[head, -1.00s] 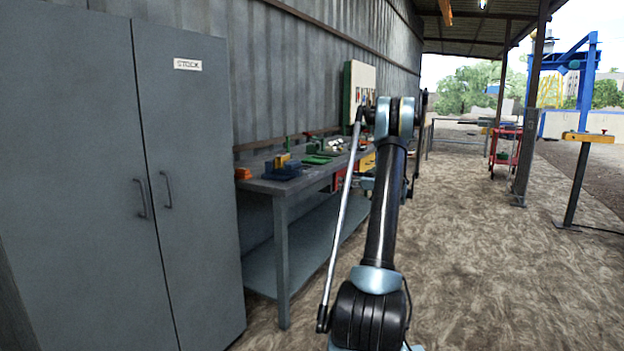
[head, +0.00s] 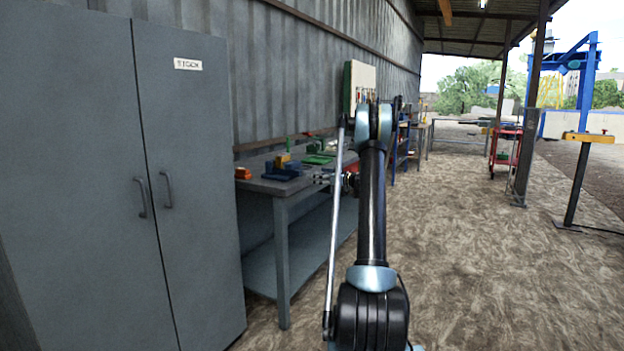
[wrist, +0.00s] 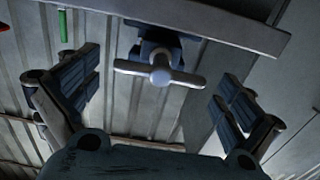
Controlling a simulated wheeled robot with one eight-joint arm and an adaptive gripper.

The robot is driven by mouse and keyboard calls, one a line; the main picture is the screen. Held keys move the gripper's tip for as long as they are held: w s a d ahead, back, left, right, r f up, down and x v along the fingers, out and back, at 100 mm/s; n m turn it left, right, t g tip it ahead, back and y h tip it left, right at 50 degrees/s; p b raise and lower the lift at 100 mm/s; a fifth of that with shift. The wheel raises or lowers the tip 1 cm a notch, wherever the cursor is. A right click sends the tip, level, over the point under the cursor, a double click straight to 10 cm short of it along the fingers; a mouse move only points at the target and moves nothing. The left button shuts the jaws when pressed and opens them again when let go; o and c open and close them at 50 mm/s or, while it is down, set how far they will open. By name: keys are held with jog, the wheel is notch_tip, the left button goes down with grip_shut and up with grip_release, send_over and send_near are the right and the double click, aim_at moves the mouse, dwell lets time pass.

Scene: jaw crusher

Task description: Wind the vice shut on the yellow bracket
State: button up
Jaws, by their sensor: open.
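The blue vice (head: 282,170) sits on the near end of the grey workbench. The yellow bracket (head: 283,159) stands upright at the vice in the head view; whether the jaws touch it is too small to tell. In the wrist view, the vice's pale cross-shaped handle (wrist: 160,76) faces me, with the dark vice body (wrist: 160,42) behind it. My gripper (wrist: 160,80) is open, with one finger pad on each side of the handle and clear gaps to both.
The workbench (head: 285,190) carries green items (head: 317,160) and an orange item (head: 243,173). A grey stock cabinet (head: 190,200) stands close on the left. A tool board (head: 360,85) stands behind the bench. The floor (head: 470,260) to the right is clear.

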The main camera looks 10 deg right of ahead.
jog(key=shift+x, duration=1.25)
jog(key=c, duration=0.9)
jog(key=m, duration=0.4)
jog(key=shift+r+m, duration=0.1)
jog(key=shift+m, duration=0.2)
jog(key=m, duration=0.5)
jog(key=shift+d+m, duration=0.1)
jog(key=shift+m, duration=0.2)
jog(key=m, duration=0.9)
jog(key=shift+m, duration=0.3)
